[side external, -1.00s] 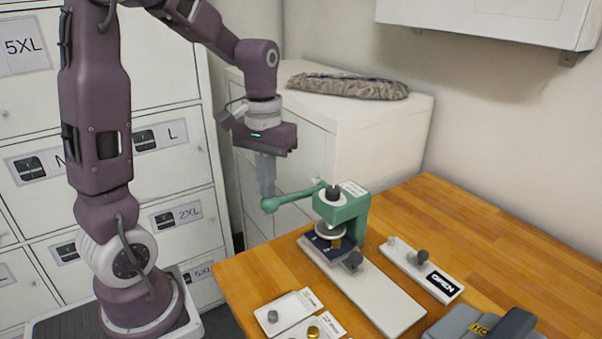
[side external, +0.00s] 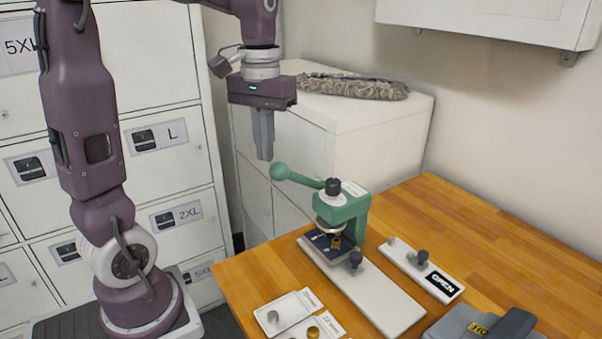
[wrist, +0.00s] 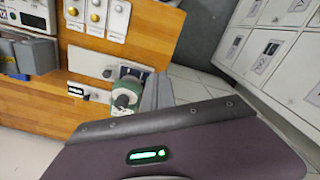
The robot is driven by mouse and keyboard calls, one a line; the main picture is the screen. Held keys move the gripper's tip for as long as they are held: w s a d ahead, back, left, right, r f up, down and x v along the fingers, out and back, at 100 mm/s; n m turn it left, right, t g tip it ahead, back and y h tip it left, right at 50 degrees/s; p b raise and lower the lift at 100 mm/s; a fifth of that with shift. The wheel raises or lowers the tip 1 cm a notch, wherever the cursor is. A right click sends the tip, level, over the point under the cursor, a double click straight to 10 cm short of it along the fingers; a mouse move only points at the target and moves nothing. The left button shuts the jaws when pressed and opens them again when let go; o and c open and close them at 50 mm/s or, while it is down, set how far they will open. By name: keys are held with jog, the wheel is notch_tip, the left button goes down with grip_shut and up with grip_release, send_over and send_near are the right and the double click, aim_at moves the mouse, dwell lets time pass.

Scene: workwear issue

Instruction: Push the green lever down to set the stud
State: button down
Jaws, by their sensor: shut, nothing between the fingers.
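The green lever (side external: 298,177) sticks out to the left from the green press (side external: 350,207), its round knob (side external: 280,171) at the free end, angled slightly up. The press stands on a pale base board (side external: 375,300) on the table, with a dark blue piece and a small brass-coloured part (side external: 336,242) under its head. My gripper (side external: 265,158) is shut and empty, pointing down, its tips just above and left of the knob, apart from it. In the wrist view the press (wrist: 125,97) shows beside the fingers (wrist: 157,92); the lever is not clear there.
A white board with an OPEN label (side external: 422,270) lies right of the press. Small trays with a grey stud (side external: 273,317) and a brass stud (side external: 313,332) lie in front. A grey-and-black object (side external: 490,325) sits front right. A white cabinet (side external: 400,122) stands behind.

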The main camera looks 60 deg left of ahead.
notch_tip(320, 180, up, 5)
jog(key=shift+f, duration=0.1)
dwell(0.4)
jog(key=s+d+f+m+t, duration=0.5)
jog(key=s+d+f+m, duration=0.1)
jog(key=s+d, duration=0.6)
jog(key=shift+s+t, duration=0.3)
